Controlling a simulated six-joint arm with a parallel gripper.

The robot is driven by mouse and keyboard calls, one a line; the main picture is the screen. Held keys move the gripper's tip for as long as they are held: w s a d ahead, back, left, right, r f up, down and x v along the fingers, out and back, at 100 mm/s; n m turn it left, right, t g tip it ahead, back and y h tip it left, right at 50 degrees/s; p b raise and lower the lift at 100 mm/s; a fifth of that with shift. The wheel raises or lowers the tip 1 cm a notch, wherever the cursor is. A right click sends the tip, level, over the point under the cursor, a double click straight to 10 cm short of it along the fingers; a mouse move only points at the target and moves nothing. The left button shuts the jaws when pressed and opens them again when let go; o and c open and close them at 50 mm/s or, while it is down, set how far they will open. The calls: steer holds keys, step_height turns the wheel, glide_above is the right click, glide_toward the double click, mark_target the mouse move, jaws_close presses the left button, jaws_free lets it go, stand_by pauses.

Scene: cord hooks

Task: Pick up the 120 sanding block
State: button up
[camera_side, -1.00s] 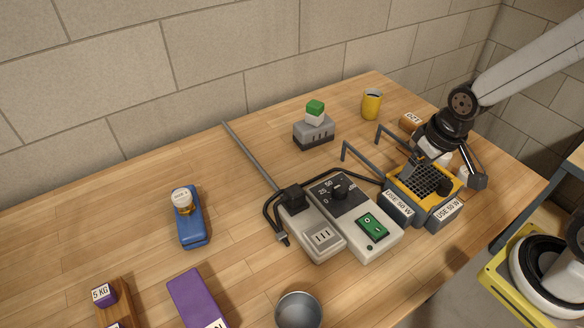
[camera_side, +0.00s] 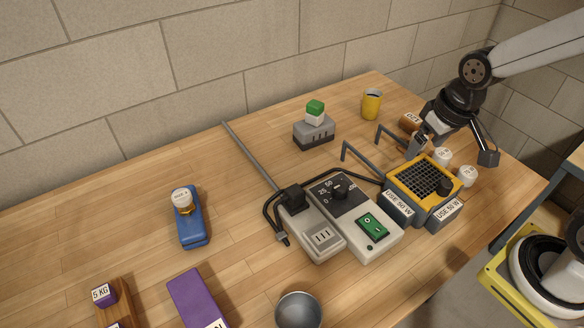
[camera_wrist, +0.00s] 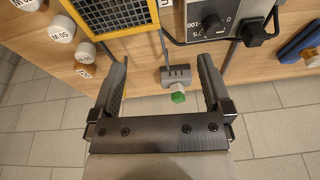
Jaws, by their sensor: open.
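A brown rounded piece (camera_side: 409,121) with a white label lies at the back right of the table, partly behind my gripper. Its label looks like 120 upside down, but it is too small to read surely. In the wrist view a brown piece with a white label (camera_wrist: 85,71) shows left of my gripper, near the white caps. My gripper (camera_side: 452,152) is open and empty, above the table behind the yellow-topped box. In the wrist view its two fingers (camera_wrist: 162,62) are wide apart, with nothing held between them.
The yellow-topped box (camera_side: 424,188) stands in front of my gripper, with white round caps (camera_side: 467,175) beside it. Grey hooks (camera_side: 362,160) rise to its left. A grey block with a green top (camera_side: 315,125) and a yellow cup (camera_side: 371,104) stand farther back.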

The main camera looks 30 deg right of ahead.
steer(key=w+d+m+t+y, duration=0.25)
steer(key=w+d+m, duration=0.2)
steer(key=m, duration=0.65)
steer(key=w+d+m+t+y, duration=0.2)
steer(key=w+d+m+y, duration=0.15)
steer(key=w+m, duration=0.45)
steer(key=w+d+m+t+h, duration=0.2)
steer(key=d+m+t+h, duration=0.4)
steer(key=d+m, duration=1.15)
glide_toward(411, 117)
steer(key=shift+w+f+n+t, duration=0.25)
steer(key=shift+w+n, duration=0.2)
steer(key=shift+w, duration=0.65)
steer(key=shift+f, duration=0.35)
steer(key=shift+w, duration=0.1)
steer(key=shift+x, duration=1.25)
